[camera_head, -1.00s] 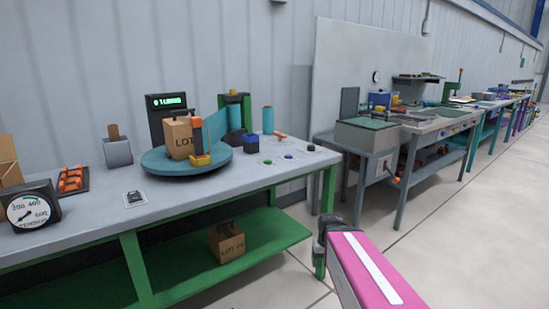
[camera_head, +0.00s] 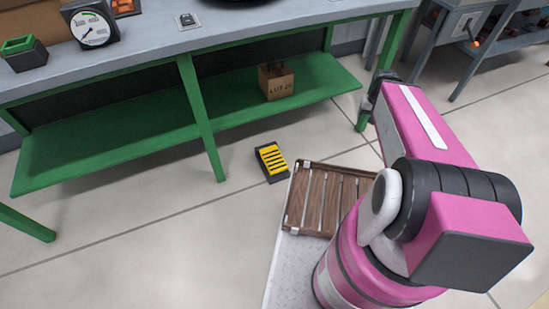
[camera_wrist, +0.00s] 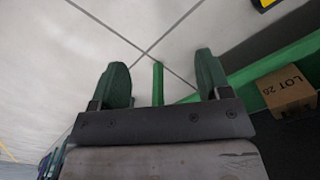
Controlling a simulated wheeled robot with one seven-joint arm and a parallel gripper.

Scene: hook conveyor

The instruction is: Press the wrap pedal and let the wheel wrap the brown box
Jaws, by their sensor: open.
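The wrap pedal (camera_head: 270,160), black with a yellow ridged top, lies on the floor in front of the bench in the head view. A yellow corner of what looks like the pedal (camera_wrist: 263,4) shows at the top right edge of the wrist view. My gripper (camera_wrist: 162,78) is open and empty, its two dark green fingers apart above the floor. It is apart from the pedal. The brown box on the turntable is outside both current views; only a dark edge shows at the bench top.
Another cardboard box (camera_head: 276,82) marked LOT 20 stands on the green lower shelf (camera_head: 120,130). Green bench legs stand near the pedal. A tension dial (camera_head: 91,27) is on the grey bench top (camera_head: 150,40). A slatted wooden tray (camera_head: 318,200) lies close to my base. Floor left of the pedal is clear.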

